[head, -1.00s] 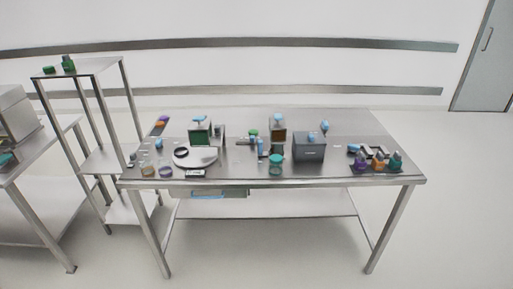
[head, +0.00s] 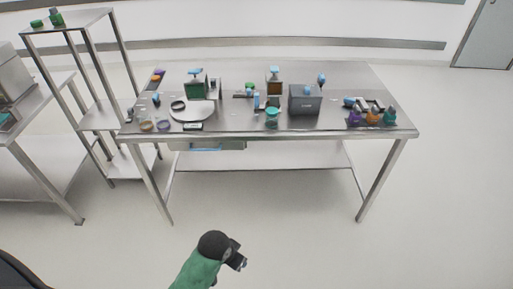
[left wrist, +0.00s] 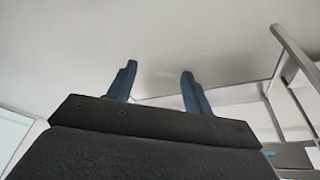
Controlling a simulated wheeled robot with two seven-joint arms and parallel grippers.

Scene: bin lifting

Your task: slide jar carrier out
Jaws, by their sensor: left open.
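A dark carrier (head: 362,123) with purple, orange and teal-green jars stands near the table's right front corner in the head view; its handle is pale and dark. Whether this is the jar carrier is not certain. A greenish-grey bin (head: 232,145) with a blue part hangs under the table top at left of centre. My left gripper (head: 238,262) is in front of the table, low, over open floor, well apart from both. In the left wrist view its two blue fingers (left wrist: 158,75) are spread with nothing between them. My right gripper is not in view.
The steel table (head: 340,133) holds a grey box (head: 305,100), a round white plate (head: 190,114), a teal jar (head: 272,119) and several small items. A shelf rack (head: 105,125) stands at its left. The floor in front is clear.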

